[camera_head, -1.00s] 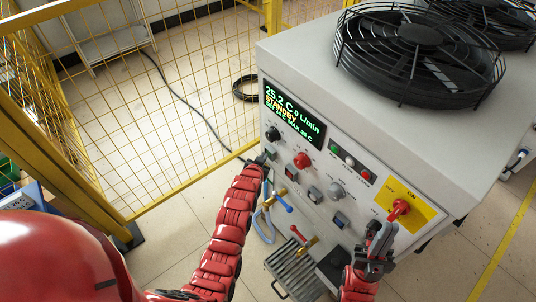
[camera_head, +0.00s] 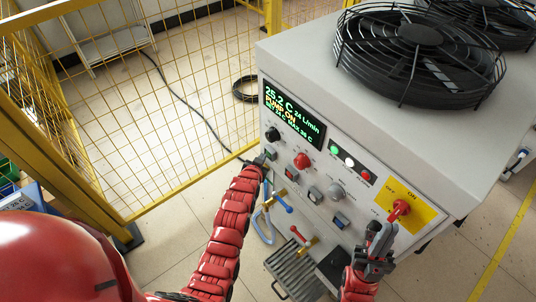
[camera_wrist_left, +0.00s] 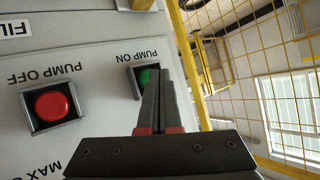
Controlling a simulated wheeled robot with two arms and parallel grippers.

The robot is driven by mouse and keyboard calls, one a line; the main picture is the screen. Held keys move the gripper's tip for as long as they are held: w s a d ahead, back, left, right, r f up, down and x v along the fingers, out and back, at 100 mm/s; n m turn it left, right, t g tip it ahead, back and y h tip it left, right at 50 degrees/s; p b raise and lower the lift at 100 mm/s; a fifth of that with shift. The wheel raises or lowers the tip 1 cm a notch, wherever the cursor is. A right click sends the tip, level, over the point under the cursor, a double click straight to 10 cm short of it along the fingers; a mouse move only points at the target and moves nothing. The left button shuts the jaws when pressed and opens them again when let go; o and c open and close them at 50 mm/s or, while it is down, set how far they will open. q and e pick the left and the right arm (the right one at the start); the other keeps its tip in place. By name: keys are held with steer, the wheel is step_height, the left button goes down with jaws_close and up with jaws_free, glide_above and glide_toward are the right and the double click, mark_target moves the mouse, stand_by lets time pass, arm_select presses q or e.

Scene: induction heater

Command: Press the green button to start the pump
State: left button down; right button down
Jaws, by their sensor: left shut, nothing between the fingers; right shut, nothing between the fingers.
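The green button (camera_wrist_left: 145,77), in a square dark frame under the label PUMP ON, shows in the left wrist view, partly hidden by my fingers. My left gripper (camera_wrist_left: 157,76) is shut and empty, its fingertips over the right part of the button; whether they touch it I cannot tell. In the head view my left gripper (camera_head: 256,164) is at the left edge of the machine's front panel. The display (camera_head: 293,115) reads PUMP ON and 24 L/min. My right gripper (camera_head: 381,230) is shut and empty in front of the panel, below the red rotary switch (camera_head: 401,208).
A red PUMP OFF button (camera_wrist_left: 52,102) sits beside the green one. Black fans (camera_head: 420,50) are on top of the machine. A yellow mesh fence (camera_head: 190,95) stands to the left.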

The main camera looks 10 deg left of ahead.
arm_select(q)
steer(key=shift+s+a, duration=0.2)
steer(key=shift+s, duration=0.15)
steer(key=s+a, duration=0.1)
steer(key=s, duration=0.1)
steer(key=s+a, duration=0.2)
stand_by(0.4)
steer(key=shift+a, duration=0.1)
stand_by(0.3)
steer(key=s+a, duration=0.6)
steer(key=s, duration=0.2)
steer(key=shift+s+a+p, duration=0.3)
steer(key=shift+a+p, duration=0.05)
steer(key=shift+p, duration=0.05)
stand_by(0.4)
